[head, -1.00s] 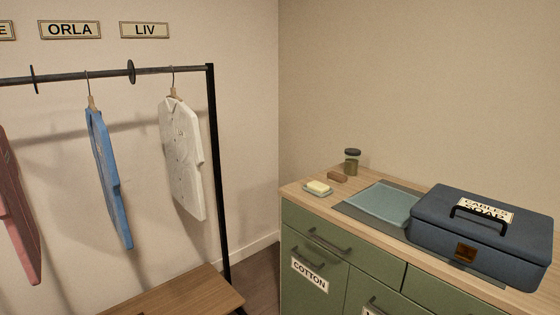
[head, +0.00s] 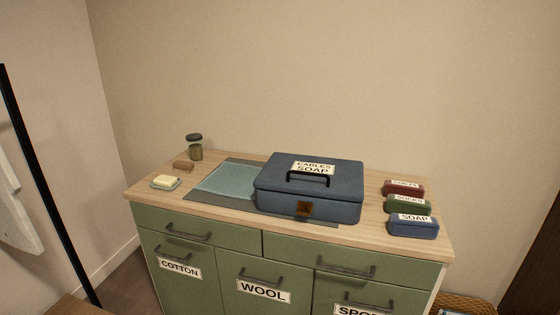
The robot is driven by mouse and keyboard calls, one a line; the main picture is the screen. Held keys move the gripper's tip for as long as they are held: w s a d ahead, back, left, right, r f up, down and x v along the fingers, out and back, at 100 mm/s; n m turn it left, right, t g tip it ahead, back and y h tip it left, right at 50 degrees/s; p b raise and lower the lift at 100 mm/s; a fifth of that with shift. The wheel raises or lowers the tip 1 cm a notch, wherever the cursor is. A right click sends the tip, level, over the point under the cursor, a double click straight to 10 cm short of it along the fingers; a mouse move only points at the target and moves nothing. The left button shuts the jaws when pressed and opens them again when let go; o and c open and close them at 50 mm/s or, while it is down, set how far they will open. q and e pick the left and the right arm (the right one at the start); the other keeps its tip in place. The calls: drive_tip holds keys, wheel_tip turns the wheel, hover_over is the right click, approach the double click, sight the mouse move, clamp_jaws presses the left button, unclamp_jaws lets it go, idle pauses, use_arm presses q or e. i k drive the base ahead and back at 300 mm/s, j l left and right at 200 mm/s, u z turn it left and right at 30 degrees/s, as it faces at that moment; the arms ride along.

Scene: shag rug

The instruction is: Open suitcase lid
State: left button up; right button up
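The blue suitcase (head: 275,201) sits on the wooden top of a green cabinet, with its lid closed. The lid (head: 345,172) carries a dark handle (head: 308,178) and a white label reading "CABLES SOAP". Neither of my grippers shows in the head view.
The suitcase is on a grey mat (head: 204,208), beside a folded teal cloth (head: 226,181). A soap dish (head: 166,183), brown block (head: 183,165) and jar (head: 196,148) stand left. Red (head: 403,188), green (head: 408,204) and blue (head: 413,226) labelled cases lie right. A wicker basket (head: 463,303) is lower right.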

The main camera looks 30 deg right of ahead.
sight(328, 177)
drive_tip(key=z, duration=1.1)
